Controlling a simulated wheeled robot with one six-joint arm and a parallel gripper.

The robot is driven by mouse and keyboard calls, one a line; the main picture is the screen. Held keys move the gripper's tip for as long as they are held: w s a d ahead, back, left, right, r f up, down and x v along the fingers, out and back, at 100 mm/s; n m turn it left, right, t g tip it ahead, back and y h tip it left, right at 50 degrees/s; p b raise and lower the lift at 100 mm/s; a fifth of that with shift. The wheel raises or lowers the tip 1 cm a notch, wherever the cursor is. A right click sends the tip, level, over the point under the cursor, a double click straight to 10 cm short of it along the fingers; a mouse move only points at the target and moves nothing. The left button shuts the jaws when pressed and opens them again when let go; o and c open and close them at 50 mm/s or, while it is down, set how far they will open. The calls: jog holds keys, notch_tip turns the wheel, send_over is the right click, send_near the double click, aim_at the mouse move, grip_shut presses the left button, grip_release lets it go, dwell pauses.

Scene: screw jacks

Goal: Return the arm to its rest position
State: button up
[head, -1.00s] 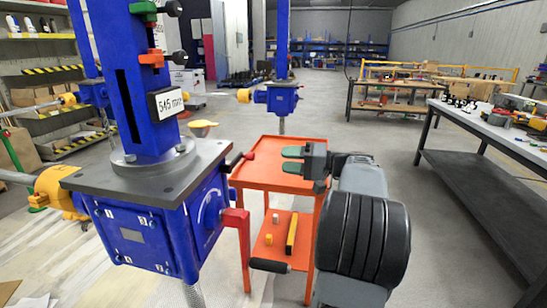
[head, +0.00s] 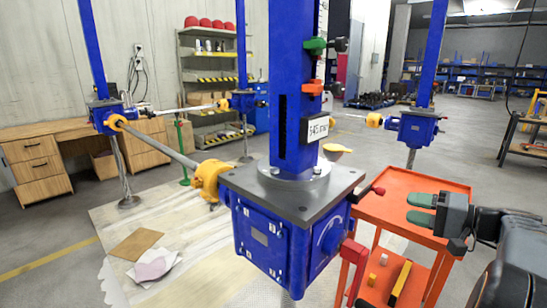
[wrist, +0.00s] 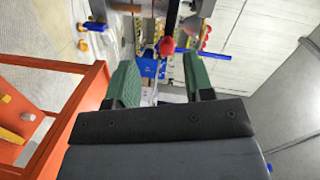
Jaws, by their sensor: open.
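My gripper (head: 421,209) is at the right in the head view, its green fingers pointing left over the orange cart (head: 448,186). In the wrist view my gripper (wrist: 160,82) shows its two green fingers spread apart with nothing between them. The blue screw jack (head: 287,233) stands left of my gripper, apart from it, with a grey top plate and a small height display (head: 316,127). A red crank arm (head: 353,262) hangs at its right side. My arm is bent at the right edge of the head view, partly cut off.
The orange cart carries a yellow bar (head: 400,280) on its lower shelf. Other blue jacks (head: 415,130) stand behind, linked by shafts. A wooden desk (head: 40,152) is at the left. Papers (head: 152,264) lie on the floor mat. Open floor lies at the back right.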

jog(key=s+a+g+h+p, duration=0.1)
jog(key=a+g+p, duration=0.1)
jog(key=a, duration=0.3)
jog(key=s+a+r+g+h+p, duration=0.1)
jog(key=a+g+p, duration=0.1)
jog(key=a+p, duration=0.2)
jog(key=s+a+r+n+g+h+p, duration=0.1)
jog(key=a+g+p, duration=0.2)
jog(key=a, duration=0.4)
jog(key=shift+s+r+h, duration=0.15)
jog(key=shift+r+h, duration=0.05)
jog(key=shift+h, duration=0.2)
jog(key=s+a+r+n+g+h+p, duration=0.1)
jog(key=s+a+r+n+h+p, duration=0.1)
jog(key=s+a+n+h+p, duration=0.3)
jog(key=s+h+p, duration=0.3)
jog(key=s+p, duration=0.1)
jog(key=p, duration=0.2)
jog(key=shift+s, duration=0.2)
